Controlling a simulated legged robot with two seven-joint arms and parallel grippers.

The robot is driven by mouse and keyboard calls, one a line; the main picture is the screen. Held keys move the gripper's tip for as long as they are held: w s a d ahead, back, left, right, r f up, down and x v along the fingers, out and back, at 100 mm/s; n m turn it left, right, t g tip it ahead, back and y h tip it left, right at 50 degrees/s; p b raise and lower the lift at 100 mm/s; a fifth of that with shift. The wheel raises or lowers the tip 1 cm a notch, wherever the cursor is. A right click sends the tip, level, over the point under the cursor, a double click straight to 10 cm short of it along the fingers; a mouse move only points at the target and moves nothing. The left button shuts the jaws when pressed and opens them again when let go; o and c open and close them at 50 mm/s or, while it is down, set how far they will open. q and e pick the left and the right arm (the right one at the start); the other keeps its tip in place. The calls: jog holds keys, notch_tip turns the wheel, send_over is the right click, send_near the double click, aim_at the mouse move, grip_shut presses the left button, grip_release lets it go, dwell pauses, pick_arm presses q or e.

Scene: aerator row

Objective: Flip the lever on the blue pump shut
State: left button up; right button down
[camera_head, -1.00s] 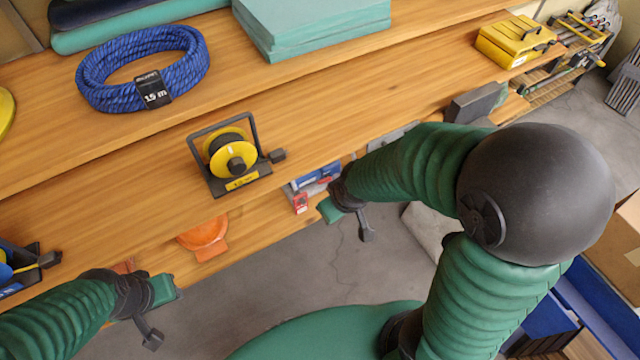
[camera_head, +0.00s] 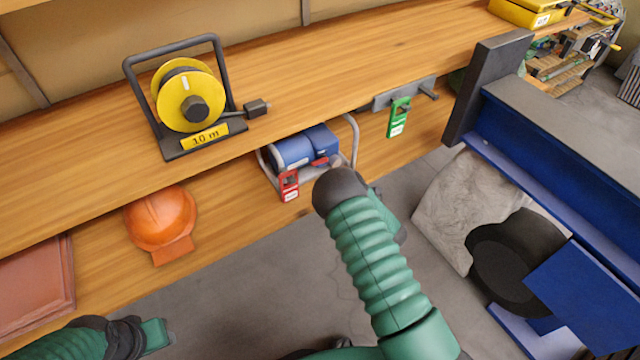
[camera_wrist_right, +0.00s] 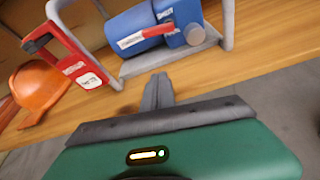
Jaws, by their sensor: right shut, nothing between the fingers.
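The blue pump (camera_head: 293,152) sits in a grey tube frame on the lower shelf in the head view. Its red lever (camera_head: 319,162) is small there. In the wrist view the pump (camera_wrist_right: 131,24) is at the top, with the red lever (camera_wrist_right: 158,30) lying across its front, slightly tilted, beside a round grey knob. My right gripper (camera_wrist_right: 158,80) is shut and empty, in front of and below the pump, apart from the lever. In the head view my right wrist hides its fingers. My left gripper (camera_head: 156,337) is at the bottom left, its fingers unclear.
A red tag (camera_head: 289,186) hangs on the pump frame's left side; it is large in the wrist view (camera_wrist_right: 72,58). A green tag (camera_head: 398,117) hangs further right. An orange helmet (camera_head: 160,222) is left of the pump. A yellow reel (camera_head: 188,98) stands on the shelf above.

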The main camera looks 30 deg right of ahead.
aim_at(319, 161)
jog(key=shift+r, duration=0.1)
jog(key=b+x, duration=0.2)
jog(key=x, duration=0.2)
jog(key=b+x, duration=0.2)
jog(key=x, duration=0.3)
jog(key=shift+w+a+f+b, duration=0.1)
jog(key=shift+w+f+b, duration=0.05)
jog(key=shift+f+b, duration=0.2)
jog(key=r, duration=0.2)
jog(key=r+b, duration=0.1)
jog(key=shift+w+d+r, duration=0.3)
jog(key=shift+w+r, duration=0.05)
jog(key=shift+r, duration=0.35)
